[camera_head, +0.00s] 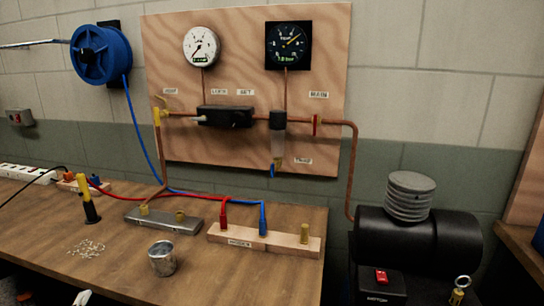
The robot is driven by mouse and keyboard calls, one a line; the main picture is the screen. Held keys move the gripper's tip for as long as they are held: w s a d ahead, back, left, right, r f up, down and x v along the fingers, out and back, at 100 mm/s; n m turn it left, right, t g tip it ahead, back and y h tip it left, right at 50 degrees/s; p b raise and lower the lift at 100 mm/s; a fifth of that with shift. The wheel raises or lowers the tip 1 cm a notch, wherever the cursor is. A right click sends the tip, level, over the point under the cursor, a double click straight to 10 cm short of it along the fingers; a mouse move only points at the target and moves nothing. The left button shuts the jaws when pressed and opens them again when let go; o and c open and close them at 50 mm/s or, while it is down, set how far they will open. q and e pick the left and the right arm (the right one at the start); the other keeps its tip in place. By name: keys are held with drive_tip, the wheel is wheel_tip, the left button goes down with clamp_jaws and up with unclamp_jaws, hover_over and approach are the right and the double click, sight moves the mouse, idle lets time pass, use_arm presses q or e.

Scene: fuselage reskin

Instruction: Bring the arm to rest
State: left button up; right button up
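Neither of my grippers shows in the head view, and no arm of mine can be made out. The wooden workbench (120,268) fills the lower left. A plywood panel (225,85) on the wall carries a white-faced gauge (201,47), a black-faced gauge (288,46) and copper piping. On the bench are a grey metal block (165,221), a wooden block (225,236) with red and blue hoses at its fittings, and a metal cup (162,258). A yellow and black tool (87,203) stands upright near small scattered pieces (87,249).
A black compressor (400,240) with a red switch (381,276) stands right of the bench. A blue hose reel (101,54) hangs on the wall. A white power strip (27,174) lies at the back left. The front middle of the bench is clear around the cup.

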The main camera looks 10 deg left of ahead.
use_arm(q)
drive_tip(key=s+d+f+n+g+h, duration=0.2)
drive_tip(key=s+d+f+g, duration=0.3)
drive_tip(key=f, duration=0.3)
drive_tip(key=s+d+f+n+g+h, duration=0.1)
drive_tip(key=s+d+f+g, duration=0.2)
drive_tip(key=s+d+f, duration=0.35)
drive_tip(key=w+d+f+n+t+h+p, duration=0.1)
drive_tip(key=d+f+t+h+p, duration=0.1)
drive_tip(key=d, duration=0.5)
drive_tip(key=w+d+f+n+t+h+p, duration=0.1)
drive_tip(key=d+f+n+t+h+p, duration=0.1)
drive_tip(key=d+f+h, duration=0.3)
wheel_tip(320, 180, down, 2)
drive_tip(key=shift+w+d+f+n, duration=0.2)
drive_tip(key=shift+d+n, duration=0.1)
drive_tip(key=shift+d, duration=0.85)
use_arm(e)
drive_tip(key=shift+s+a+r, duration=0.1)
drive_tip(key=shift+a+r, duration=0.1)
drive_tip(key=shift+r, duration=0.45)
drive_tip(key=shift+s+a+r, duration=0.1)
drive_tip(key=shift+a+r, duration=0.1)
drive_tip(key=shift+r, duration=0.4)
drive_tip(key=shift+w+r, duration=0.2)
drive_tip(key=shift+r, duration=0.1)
